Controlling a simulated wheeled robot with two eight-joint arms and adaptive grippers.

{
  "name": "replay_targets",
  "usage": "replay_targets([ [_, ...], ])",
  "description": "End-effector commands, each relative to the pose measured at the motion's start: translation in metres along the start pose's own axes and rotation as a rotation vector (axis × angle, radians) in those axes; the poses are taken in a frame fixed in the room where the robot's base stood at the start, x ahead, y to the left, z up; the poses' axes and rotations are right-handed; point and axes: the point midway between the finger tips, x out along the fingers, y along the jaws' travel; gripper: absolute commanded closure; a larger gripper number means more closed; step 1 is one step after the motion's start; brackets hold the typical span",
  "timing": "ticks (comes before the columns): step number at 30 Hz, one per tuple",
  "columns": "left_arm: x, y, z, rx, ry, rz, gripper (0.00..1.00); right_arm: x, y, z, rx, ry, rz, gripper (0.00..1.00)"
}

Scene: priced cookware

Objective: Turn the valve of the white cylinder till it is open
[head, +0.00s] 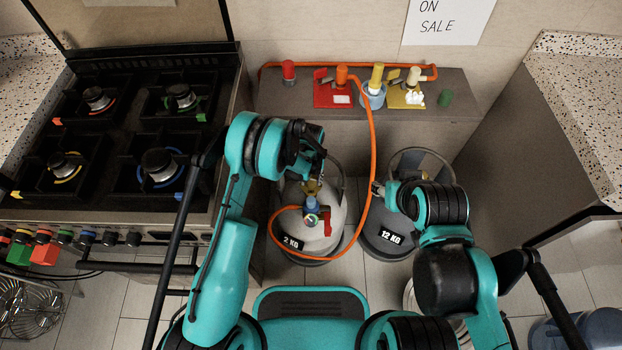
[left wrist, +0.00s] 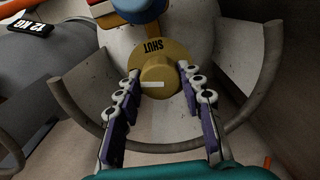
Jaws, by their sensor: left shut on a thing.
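The white cylinder (head: 336,208), labelled 2 KG, stands upright on the floor between the stove and the grey 12 KG cylinder. Its yellow valve knob (left wrist: 157,72) shows in the left wrist view, beside the word SHUT on the yellow collar. A pale bar mark on the knob lies crosswise in that view. My left gripper (left wrist: 161,80) has its purple fingers on both sides of the knob, shut on it. In the head view my left gripper (head: 311,165) reaches down over the cylinder top and partly hides the valve. My right gripper (head: 379,188) is beside the grey cylinder; its fingers are unclear.
The grey cylinder (head: 385,240) stands close on the right. An orange hose (head: 373,150) loops around the white cylinder from the low shelf (head: 300,105), which carries coloured fittings. A stove (head: 120,150) is at left, a cabinet (head: 530,140) at right.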

Motion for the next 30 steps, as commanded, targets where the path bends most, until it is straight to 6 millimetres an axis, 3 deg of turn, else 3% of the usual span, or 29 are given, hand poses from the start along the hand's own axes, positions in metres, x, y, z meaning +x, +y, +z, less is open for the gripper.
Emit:
replay_targets([
  [15, 0.0001, 0.0001, -0.0002, -0.018, 0.0, 0.0, 0.91, 0.0, 0.0, 0.0, 0.0, 0.0, 0.0, 0.55],
  [16, 0.0001, 0.0001, -0.0002, -0.017, 0.0, 0.0, 0.54, 0.0, 0.0, 0.0, 0.0, 0.0, 0.0, 0.55],
  [18, 0.0, 0.0001, -0.0002, -0.017, 0.0, 0.0, 0.41, 0.0, 0.0, 0.0, 0.0, 0.0, 0.0, 0.55],
  [30, -0.009, 0.0, -0.0001, -0.017, 0.0, 0.0, 0.41, 0.0, 0.0, 0.0, 0.0, 0.0, 0.0, 0.55],
])
